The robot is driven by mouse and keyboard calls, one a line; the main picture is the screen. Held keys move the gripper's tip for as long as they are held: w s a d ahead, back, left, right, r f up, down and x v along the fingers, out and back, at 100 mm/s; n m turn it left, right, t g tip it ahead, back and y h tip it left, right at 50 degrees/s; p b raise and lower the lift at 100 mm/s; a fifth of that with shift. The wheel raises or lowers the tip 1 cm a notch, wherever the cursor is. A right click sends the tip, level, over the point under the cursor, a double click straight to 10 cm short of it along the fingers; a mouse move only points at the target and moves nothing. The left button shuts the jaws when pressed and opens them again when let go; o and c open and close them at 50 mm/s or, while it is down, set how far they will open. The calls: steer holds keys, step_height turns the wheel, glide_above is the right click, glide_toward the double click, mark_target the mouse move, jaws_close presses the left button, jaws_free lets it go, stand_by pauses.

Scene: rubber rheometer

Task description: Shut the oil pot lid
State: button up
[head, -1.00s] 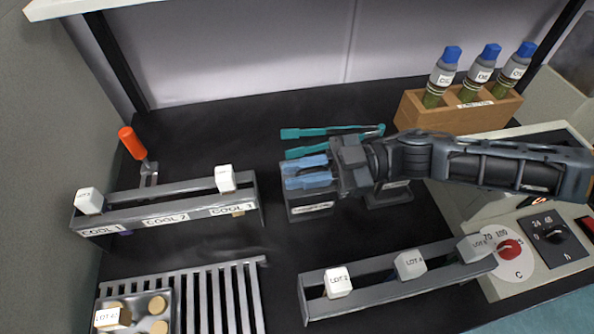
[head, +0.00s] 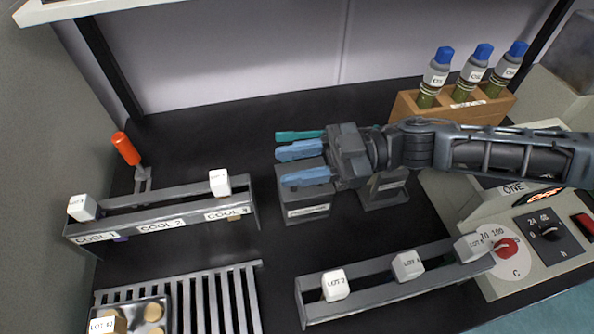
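My gripper (head: 282,167) is near the middle of the bench, with its two blue fingers pointing left and a clear gap between them. Nothing shows between the fingers. A grey box (head: 307,213) with a small unreadable label sits below the fingers in the picture. The lower finger overlaps its top edge, and I cannot tell whether they touch. A second grey block (head: 386,198) stands right of it, partly hidden by my arm. No part is plainly readable as the oil pot or its lid; my gripper and arm hide some of this area.
Teal tongs (head: 298,135) lie behind my gripper, mostly hidden. A wooden rack (head: 415,110) with blue-capped bottles stands at the back right. Grey racks with white-tagged pieces stand left (head: 150,212) and front (head: 330,312). A control panel (head: 515,262) with a red knob is at the right.

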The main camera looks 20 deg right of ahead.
steer(key=s+d+r+b, duration=0.1)
steer(key=s+d+r, duration=0.3)
steer(key=d+r, duration=0.4)
steer(key=d, duration=0.3)
steer(key=shift+s+r, duration=0.1)
steer(key=shift+s, duration=0.05)
